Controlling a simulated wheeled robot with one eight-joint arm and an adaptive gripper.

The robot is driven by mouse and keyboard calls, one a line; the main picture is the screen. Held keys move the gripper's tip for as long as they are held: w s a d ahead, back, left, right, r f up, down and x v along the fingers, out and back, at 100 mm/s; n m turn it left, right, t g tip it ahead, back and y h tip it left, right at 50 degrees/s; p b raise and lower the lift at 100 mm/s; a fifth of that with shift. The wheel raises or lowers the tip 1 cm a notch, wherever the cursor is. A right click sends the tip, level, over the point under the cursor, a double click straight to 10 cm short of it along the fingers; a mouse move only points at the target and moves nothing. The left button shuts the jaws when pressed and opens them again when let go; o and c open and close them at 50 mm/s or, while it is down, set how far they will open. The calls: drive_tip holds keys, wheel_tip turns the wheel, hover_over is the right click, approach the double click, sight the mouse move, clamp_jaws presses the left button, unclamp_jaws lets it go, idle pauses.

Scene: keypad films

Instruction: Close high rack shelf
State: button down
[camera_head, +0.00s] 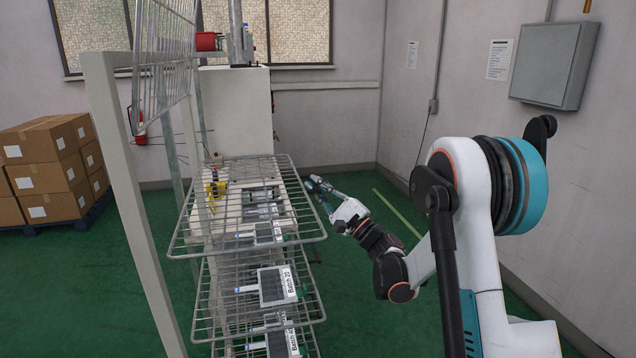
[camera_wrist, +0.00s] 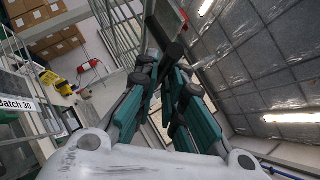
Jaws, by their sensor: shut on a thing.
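The wire rack stands left of centre in the head view, its high shelf (camera_head: 312,226) out flat with a few grey labelled plates on it. My gripper (camera_head: 311,185) is at the right edge of this shelf, towards its far end; I cannot tell whether it touches the rim. In the wrist view my gripper's teal fingers (camera_wrist: 168,58) come together at dark tips. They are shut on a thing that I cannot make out. Shelf wires and a plate with a "Batch 30" label (camera_wrist: 15,109) show at the left of that view.
Lower shelves hold more plates (camera_head: 277,285). A wire panel (camera_head: 163,45) stands upright above, beside a white post (camera_head: 125,170). A white cabinet (camera_head: 236,105) stands behind the rack. Cardboard boxes (camera_head: 48,160) are at the left. Green floor is open to the right of the rack.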

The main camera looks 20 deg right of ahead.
drive_tip(key=shift+a, duration=0.35)
drive_tip(key=c, duration=2.1)
unclamp_jaws()
drive_tip(key=shift+o, duration=0.5)
drive_tip(key=shift+a, duration=0.2)
drive_tip(key=shift+d, duration=0.1)
drive_tip(key=shift+s+d+f, duration=0.15)
drive_tip(key=shift+s, duration=0.05)
drive_tip(key=v, duration=1.1)
drive_tip(key=shift+s+d, duration=0.1)
drive_tip(key=shift+d, duration=0.05)
